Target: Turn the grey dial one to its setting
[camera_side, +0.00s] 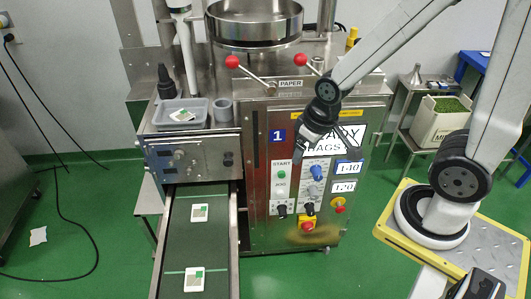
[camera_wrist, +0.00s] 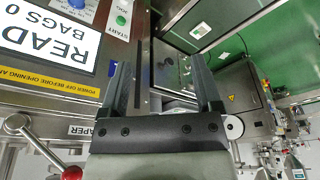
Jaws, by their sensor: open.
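My gripper (camera_side: 302,141) is in front of the upper front of the packing machine, beside the blue "1" label. In the wrist view its two fingers (camera_wrist: 160,65) are apart with nothing held between them. Small greyish knobs (camera_side: 178,155) sit on the steel box at the machine's left, and a darker knob (camera_side: 228,160) is at its right end. I cannot tell for sure which one is dial one, or read its setting. In the wrist view the box front (camera_wrist: 168,70) shows between the fingers, upside down and apart from them.
The front panel has a green start button (camera_side: 281,175), a blue knob (camera_side: 316,171), black knobs and a red stop button (camera_side: 307,225). The display (camera_wrist: 55,38) shows BAGS 0. Red-balled levers (camera_side: 232,62) stick out above. Teabag packets lie on the belt (camera_side: 198,240) below the box.

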